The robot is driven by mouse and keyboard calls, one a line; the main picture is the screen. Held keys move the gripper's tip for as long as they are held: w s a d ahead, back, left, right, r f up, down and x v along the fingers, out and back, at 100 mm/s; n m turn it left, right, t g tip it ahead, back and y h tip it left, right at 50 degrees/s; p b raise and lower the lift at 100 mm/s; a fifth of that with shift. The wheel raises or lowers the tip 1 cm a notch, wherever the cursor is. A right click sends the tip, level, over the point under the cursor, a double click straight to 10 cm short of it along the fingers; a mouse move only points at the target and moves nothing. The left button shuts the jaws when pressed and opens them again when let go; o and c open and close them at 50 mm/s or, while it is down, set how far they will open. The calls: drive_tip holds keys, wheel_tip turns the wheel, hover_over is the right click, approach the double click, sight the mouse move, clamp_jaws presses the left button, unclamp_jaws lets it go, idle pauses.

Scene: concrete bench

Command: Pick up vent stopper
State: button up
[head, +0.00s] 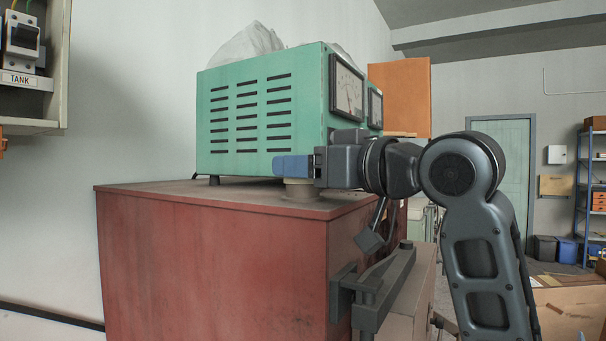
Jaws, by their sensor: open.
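The vent stopper (299,182) looks like a short tan plug in a squat brown collar (300,195) on top of the red cabinet (215,260), near its front edge. My gripper (280,166) reaches in from the right, level, with its blue fingers pointing left. The fingers are open and overlap the upper part of the stopper in the head view. They hide its top. I cannot tell whether they touch it or whether it lies between them.
A green vented instrument box (262,110) with dials stands on the cabinet close behind my fingers. A wall panel (25,60) labelled TANK hangs at the left. A dark bracket (370,290) sticks out from the cabinet's right side below my arm. The cabinet top's left front is clear.

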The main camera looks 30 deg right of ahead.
drive_tip(key=shift+w+a, duration=0.1)
drive_tip(key=shift+w, duration=0.1)
drive_tip(key=shift+c, duration=0.4)
drive_tip(key=c, duration=0.9)
drive_tip(key=shift+r, duration=0.1)
drive_tip(key=shift+c, duration=0.2)
